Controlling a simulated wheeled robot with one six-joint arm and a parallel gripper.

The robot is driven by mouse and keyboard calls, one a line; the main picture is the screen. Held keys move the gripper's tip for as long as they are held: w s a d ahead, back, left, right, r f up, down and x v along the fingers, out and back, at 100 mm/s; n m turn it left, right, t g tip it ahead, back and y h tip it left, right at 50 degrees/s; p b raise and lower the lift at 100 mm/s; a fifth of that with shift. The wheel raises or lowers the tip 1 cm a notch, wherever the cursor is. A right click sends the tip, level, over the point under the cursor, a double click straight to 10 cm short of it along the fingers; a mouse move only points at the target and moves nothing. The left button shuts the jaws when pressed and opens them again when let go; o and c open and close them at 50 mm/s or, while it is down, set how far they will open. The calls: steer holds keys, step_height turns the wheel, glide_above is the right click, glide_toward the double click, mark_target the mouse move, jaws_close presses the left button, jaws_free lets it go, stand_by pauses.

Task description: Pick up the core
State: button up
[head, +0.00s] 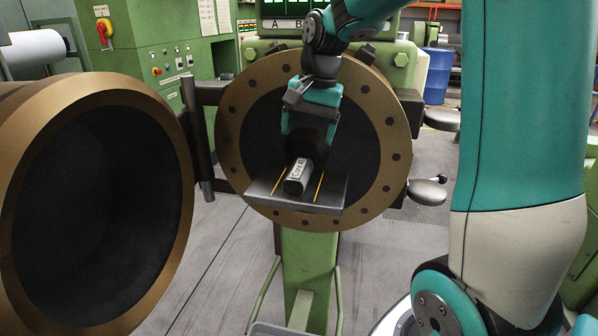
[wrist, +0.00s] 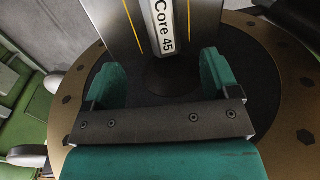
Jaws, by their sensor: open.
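My gripper (head: 308,133) is above and behind the core in the head view. In the wrist view my gripper (wrist: 164,80) has its two teal fingers wide apart, with nothing between them. The core lies beyond the fingers, apart from them.
A large open bronze-rimmed door (head: 185,200) stands at the left on a hinge. The bronze flange (head: 398,135) with bolts surrounds the dark extruder face behind the tray. A green post (head: 308,260) stands below. A blue barrel (head: 438,75) is at the back right.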

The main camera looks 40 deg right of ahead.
mark_target(300, 169)
steer(key=f, duration=0.5)
steer(key=shift+w+a+p, duration=0.3)
steer(key=shift+p, duration=0.1)
steer(key=shift+w+a+f+p, duration=0.15)
steer(key=shift+f+p, duration=0.2)
steer(key=shift+f, duration=0.5)
steer(key=shift+w+a+f+p, duration=0.15)
steer(key=shift+f+p, duration=0.15)
steer(key=shift+f, duration=0.6)
steer(key=shift+w+a+f+p, duration=0.15)
steer(key=shift+f+p, duration=0.2)
steer(key=shift+f, duration=0.5)
steer(key=shift+s, duration=0.1)
steer(key=c, duration=1.2)
steer(key=shift+r, duration=0.1)
steer(key=shift+c, duration=0.2)
